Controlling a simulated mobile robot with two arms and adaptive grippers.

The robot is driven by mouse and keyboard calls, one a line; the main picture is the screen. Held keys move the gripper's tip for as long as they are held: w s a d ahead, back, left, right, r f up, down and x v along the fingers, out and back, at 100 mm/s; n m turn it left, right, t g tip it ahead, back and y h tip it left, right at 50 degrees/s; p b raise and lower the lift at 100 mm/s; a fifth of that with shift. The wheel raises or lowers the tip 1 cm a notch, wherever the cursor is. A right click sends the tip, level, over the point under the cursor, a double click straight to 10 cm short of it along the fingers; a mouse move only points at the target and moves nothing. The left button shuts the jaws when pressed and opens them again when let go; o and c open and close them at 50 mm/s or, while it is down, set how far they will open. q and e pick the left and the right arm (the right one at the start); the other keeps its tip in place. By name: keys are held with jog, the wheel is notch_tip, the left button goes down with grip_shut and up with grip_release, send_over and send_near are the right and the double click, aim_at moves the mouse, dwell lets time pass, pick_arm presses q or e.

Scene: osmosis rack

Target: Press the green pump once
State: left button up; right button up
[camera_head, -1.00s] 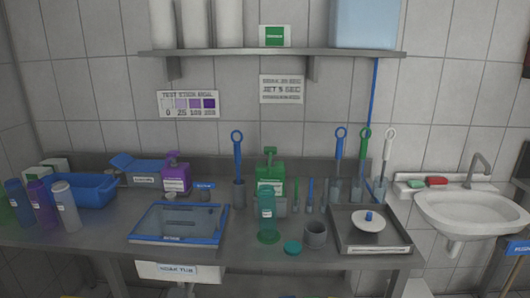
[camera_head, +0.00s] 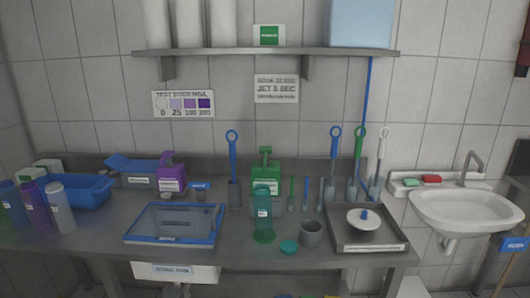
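The green pump (camera_head: 265,157) tops a green dispenser bottle (camera_head: 266,177) with a pale label. It stands upright at the back of the steel counter, near the middle. A green-teal bottle (camera_head: 263,214) stands right in front of it and hides part of its lower body. A purple pump bottle (camera_head: 172,178) stands to its left, behind a blue-framed tray. Neither of my grippers shows in the head view.
A blue-framed tray (camera_head: 222,224) lies left of centre, a metal tray (camera_head: 396,246) right. A shelf (camera_head: 270,52) hangs above; a sink (camera_head: 465,210) is at right.

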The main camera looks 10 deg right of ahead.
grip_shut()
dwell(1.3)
